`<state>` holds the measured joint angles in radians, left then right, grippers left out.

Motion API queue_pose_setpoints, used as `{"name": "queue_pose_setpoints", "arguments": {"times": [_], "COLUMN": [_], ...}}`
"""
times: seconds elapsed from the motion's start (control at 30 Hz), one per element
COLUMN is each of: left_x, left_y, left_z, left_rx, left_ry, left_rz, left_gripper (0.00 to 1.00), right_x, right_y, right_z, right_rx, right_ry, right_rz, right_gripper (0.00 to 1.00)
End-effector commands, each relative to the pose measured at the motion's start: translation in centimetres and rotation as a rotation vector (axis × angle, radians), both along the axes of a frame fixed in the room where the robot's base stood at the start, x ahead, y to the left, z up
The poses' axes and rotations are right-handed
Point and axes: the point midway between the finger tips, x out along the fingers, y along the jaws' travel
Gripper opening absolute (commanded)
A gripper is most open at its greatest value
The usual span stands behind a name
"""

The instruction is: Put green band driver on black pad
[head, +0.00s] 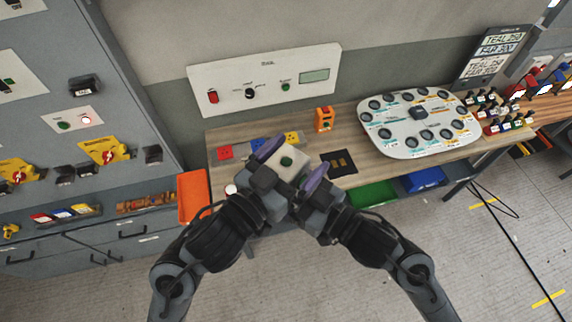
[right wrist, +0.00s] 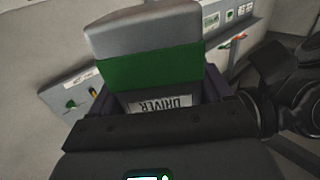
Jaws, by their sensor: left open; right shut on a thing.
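The green band driver (right wrist: 150,72) is a grey block with a broad green band and a "DRIVER" label. It fills the middle of the right wrist view, held between the purple-edged fingers of my right gripper (head: 309,180). In the head view a pale block with a green spot (head: 287,160) shows between my grippers; it looks like the driver's end. My left gripper (head: 270,160) is open close beside it; whether it touches the block is unclear. The black pad (head: 340,163) lies flat on the bench right of the grippers, with small yellowish marks on it.
Red (head: 225,152), blue (head: 258,143) and yellow (head: 293,137) pads lie on the wooden bench. An orange holder (head: 324,119) stands behind the black pad. A large pale tray with round wells (head: 418,112) is to the right. Orange (head: 194,197), green (head: 374,194) and blue (head: 424,180) bins sit along the front edge.

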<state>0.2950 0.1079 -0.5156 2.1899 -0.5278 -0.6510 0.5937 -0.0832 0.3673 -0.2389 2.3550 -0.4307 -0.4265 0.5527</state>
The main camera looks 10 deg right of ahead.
Motion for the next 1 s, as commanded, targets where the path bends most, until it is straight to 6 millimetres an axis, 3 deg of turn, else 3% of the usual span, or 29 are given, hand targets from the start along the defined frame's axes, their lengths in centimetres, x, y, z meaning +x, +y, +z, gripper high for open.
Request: {"name": "queue_pose_setpoints", "arguments": {"times": [0.33, 0.73, 0.87, 0.9, 1.0], "left_x": [0.14, 0.08, 0.04, 0.01, 0.0], "left_y": [-0.3, -0.39, -0.43, -0.44, -0.43], "left_z": [-0.07, -0.12, -0.14, -0.03, -0.04], "left_rx": [0.0, 0.001, 0.002, 0.0, 0.0], "left_ry": [0.001, 0.002, 0.001, 0.0, 0.0], "left_rz": [-0.002, -0.005, -0.006, -0.007, -0.007], "left_gripper": [0.92, 0.31, 0.29, 0.29, 0.28], "right_x": [-0.31, -0.47, -0.48, -0.49, -0.44], "right_y": [0.38, 0.58, 0.59, 0.6, 0.54], "right_z": [0.1, 0.16, 0.19, 0.21, 0.17], "right_rx": [-0.002, -0.001, -0.001, -0.001, -0.001], "right_ry": [-0.006, -0.008, -0.008, -0.008, -0.007], "right_rz": [0.013, 0.019, 0.02, 0.02, 0.018], "right_gripper": [0.35, 0.35, 0.35, 0.82, 0.98]}}
